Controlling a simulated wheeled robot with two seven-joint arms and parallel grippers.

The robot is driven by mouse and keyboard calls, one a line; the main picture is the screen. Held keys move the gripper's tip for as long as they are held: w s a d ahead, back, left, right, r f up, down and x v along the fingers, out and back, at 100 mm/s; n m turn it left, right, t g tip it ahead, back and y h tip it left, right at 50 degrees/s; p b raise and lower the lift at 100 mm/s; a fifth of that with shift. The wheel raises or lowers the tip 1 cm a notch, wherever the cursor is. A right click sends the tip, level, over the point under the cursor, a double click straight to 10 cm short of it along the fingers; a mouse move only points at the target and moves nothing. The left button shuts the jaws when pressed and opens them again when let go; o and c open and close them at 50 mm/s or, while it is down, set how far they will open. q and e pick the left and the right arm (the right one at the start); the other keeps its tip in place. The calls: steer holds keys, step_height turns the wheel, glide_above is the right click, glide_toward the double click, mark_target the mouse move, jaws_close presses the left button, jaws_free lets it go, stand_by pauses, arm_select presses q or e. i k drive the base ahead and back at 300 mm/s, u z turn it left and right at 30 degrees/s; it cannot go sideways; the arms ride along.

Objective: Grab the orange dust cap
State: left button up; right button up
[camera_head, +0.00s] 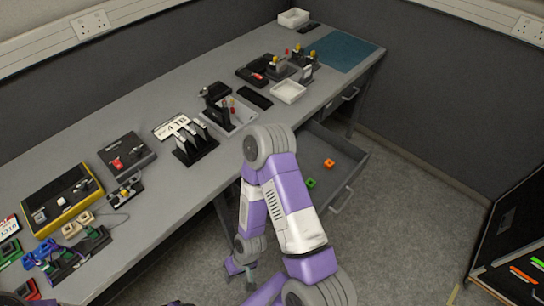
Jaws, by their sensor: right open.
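A small orange piece (329,163), which looks like the orange dust cap, lies in the open grey drawer (349,180) below the bench. A similar green piece (310,183) lies nearer, to its left in the same drawer. My right gripper (240,270) hangs low in front of the bench, left of and apart from the drawer. It is open, and I see nothing between its fingers. My right arm rises in the middle of the view and covers the left part of the drawer. My left gripper is not in view.
The long grey bench (140,215) carries stands, trays and connector parts. A white tray (288,91) and a blue mat (340,52) are toward its far end. A dark panel (515,245) with coloured pieces stands at the right. Floor (400,230) right of the drawer is clear.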

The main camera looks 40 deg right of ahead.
mark_target(329, 164)
steer(key=u, duration=1.45)
steer(key=k, duration=1.6)
steer(key=z, duration=1.4)
